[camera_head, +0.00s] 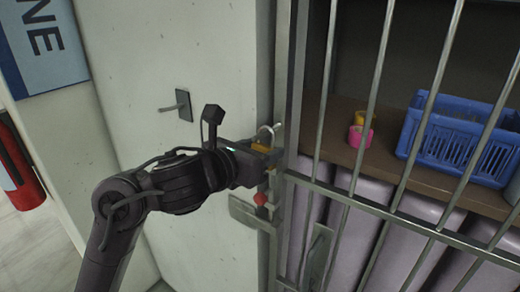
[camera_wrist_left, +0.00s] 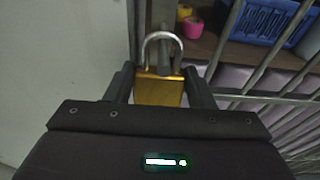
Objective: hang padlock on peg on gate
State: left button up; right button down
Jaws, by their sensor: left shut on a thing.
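My left gripper (camera_head: 266,158) is shut on a brass padlock (camera_head: 261,147) beside the gate's edge post. In the left wrist view the padlock (camera_wrist_left: 158,90) is upright between the two fingers, with its silver shackle pointing up and away. A dark upright piece shows through the shackle loop; I cannot tell whether it is inside the loop or behind it. The barred metal gate (camera_head: 325,82) stands right of the gripper. A plate with a short peg (camera_head: 177,105) is on the pale wall to the left. My right gripper is not in view.
Behind the bars, a brown shelf (camera_head: 345,147) holds a blue basket (camera_head: 452,140) and pink (camera_head: 360,136) and yellow rolls. Below the gripper are a metal latch plate (camera_head: 243,211) and a small red part (camera_head: 260,199). A red extinguisher (camera_head: 20,175) stands far left.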

pick_arm(q)
jog(key=o, duration=1.2)
